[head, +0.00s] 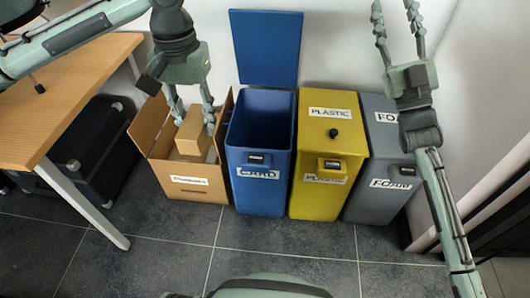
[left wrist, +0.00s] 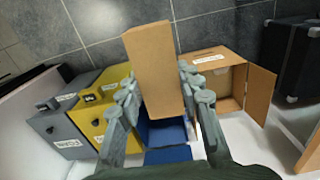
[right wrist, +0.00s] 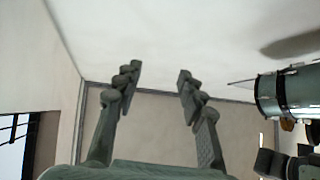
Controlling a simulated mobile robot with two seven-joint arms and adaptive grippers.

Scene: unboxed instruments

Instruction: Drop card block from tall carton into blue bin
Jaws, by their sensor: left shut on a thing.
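The card block (head: 195,130) is a plain brown box, held upright between the fingers of my left gripper (head: 193,112). In the head view it overlaps the opening of the tall carton (head: 187,190), whose flaps stand open. The left wrist view shows the block (left wrist: 153,65) between the fingers, with the carton (left wrist: 222,57) to its right and the blue bin (left wrist: 165,132) partly hidden behind it. In the head view the blue bin (head: 261,172) stands right of the carton, lid (head: 266,47) raised. My right gripper (head: 400,28) is open and empty, high at the right.
A yellow bin (head: 325,155) labelled plastic and a grey bin (head: 383,165) labelled foam, both closed, stand right of the blue bin. A wooden table (head: 65,95) is at left, with a black case (head: 95,150) beneath. The tiled floor in front is clear.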

